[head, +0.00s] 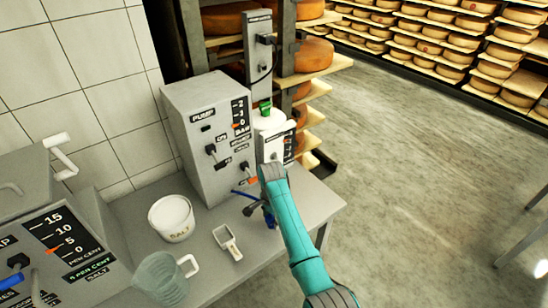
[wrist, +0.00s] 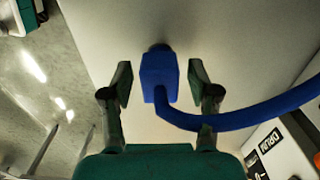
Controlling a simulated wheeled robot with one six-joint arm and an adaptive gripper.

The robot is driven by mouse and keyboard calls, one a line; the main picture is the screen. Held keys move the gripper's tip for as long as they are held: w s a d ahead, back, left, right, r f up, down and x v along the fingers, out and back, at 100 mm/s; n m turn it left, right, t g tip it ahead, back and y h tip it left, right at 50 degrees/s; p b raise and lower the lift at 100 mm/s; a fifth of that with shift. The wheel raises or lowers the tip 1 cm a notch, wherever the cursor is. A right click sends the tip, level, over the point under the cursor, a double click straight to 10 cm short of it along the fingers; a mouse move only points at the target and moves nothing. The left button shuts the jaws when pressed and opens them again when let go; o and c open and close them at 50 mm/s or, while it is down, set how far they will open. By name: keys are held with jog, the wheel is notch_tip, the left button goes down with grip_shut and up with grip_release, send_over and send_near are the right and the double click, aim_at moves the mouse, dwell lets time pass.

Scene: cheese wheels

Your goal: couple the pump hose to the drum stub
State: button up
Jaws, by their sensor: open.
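The blue hose coupling (wrist: 158,75) sits between the two fingers of my gripper (wrist: 160,82) in the wrist view. The fingers are open, with a gap on each side of it. A short dark end (wrist: 159,47) shows beyond the coupling, against a pale grey surface. I cannot tell whether this is the drum stub or whether the two are joined. The blue pump hose (wrist: 245,115) curves away to the right. In the head view the hose (head: 243,194) shows beside my gripper (head: 261,211), low over the bench. A DRUM label (wrist: 269,147) shows at lower right in the wrist view.
The grey PUMP cabinet (head: 205,150) stands behind my gripper on the bench (head: 200,262). A white salt tub (head: 171,225), a scoop (head: 229,246) and a clear jug (head: 160,280) are on the left. Open floor (head: 410,190) lies right of the bench.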

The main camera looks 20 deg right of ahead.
grip_shut()
jog(key=shift+r, duration=0.1)
jog(key=shift+r, duration=2.2)
jog(key=shift+r, duration=1.45)
